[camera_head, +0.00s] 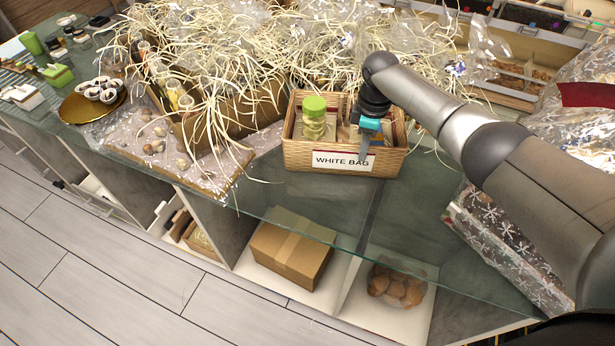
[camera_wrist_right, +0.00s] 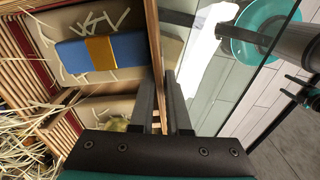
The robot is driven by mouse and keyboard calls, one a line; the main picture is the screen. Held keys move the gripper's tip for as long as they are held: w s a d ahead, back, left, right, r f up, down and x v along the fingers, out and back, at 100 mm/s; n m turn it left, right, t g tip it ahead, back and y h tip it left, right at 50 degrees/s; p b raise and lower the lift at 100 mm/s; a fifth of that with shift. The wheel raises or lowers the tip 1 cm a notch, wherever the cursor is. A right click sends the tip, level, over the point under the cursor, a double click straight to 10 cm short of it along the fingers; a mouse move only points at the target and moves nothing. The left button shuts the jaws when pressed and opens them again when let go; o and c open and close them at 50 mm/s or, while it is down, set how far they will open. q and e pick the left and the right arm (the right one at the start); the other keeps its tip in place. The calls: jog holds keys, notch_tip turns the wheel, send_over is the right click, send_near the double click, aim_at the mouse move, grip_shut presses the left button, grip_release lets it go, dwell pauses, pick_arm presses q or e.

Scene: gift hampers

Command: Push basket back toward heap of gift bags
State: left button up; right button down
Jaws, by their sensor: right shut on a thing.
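The wicker basket (camera_head: 296,156) stands near the glass counter's front edge, its "WHITE BAG" label facing front. A jar with a green lid (camera_head: 314,113) stands inside it. My right gripper (camera_head: 364,152) is shut on the basket's front wall, right of centre. In the right wrist view, the fingers (camera_wrist_right: 160,88) straddle the wall (camera_wrist_right: 152,40), and a blue box with a gold band (camera_wrist_right: 95,55) lies inside. The heap of gift bags (camera_head: 335,40), clear wrap with pale straw strands, lies right behind the basket. My left gripper is out of view.
A straw-filled crate (camera_head: 215,125) stands left of the basket, with a pebble-like tray (camera_head: 165,150) in front of it. A snowflake-patterned package (camera_head: 505,245) lies at right. The glass top (camera_head: 290,205) is clear before the basket. A cardboard box (camera_head: 292,250) sits below.

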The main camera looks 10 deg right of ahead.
jog(key=shift+d, duration=0.1)
jog(key=c, duration=0.8)
grip_release()
jog(key=shift+s+f, duration=0.1)
jog(key=shift+s, duration=0.05)
notch_tip(320, 180, up, 16)
jog(key=p, duration=0.2)
jog(key=shift+f+p, duration=0.25)
jog(key=shift+p, duration=0.05)
